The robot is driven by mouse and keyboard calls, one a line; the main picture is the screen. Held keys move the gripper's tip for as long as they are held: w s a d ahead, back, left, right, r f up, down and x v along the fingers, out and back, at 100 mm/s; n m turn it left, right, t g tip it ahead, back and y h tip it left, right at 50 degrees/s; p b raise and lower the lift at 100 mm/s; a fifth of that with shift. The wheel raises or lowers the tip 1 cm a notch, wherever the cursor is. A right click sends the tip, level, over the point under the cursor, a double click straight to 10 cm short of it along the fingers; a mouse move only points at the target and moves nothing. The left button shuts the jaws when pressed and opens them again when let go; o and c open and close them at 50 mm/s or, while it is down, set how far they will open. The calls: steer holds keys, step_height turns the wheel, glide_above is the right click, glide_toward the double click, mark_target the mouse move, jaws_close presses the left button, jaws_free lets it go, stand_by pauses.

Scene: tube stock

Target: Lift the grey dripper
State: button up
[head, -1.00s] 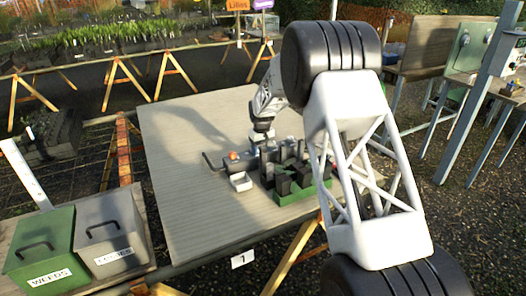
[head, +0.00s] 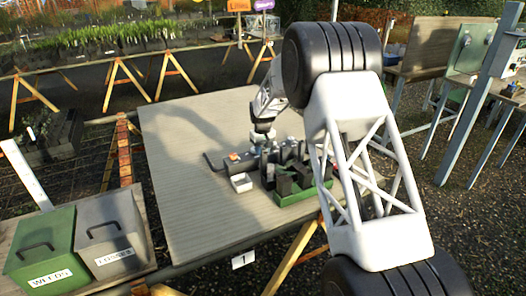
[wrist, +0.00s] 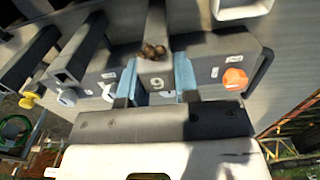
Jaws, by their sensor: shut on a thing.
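In the wrist view, my gripper (wrist: 158,90) has its light-blue fingers on both sides of a grey piece marked 9 (wrist: 156,73), and is shut on it. Small brown bits lie on top of this piece. I take it for the grey dripper, though its full shape is hidden. In the head view, my gripper (head: 263,142) is low at the back left of a cluster of dark pieces, and what it holds is too small to make out. I cannot tell whether the piece is clear of its support.
A grey block with an orange knob (wrist: 235,79) is close to the right of my fingers; more labelled grey pieces (wrist: 108,72) stand left. A green tray (head: 300,197) of dark upright pieces and a small white box (head: 241,182) are near. The table's left side (head: 185,200) is clear.

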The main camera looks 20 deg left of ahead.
steer(key=shift+r, duration=0.1)
steer(key=shift+r, duration=0.75)
step_height(320, 180, up, 2)
steer(key=shift+r, duration=0.1)
steer(key=s+d, duration=0.4)
steer(key=s, duration=0.3)
steer(key=s+d+r, duration=0.1)
steer(key=s+d, duration=0.2)
steer(key=s, duration=0.4)
steer(key=shift+d, duration=0.35)
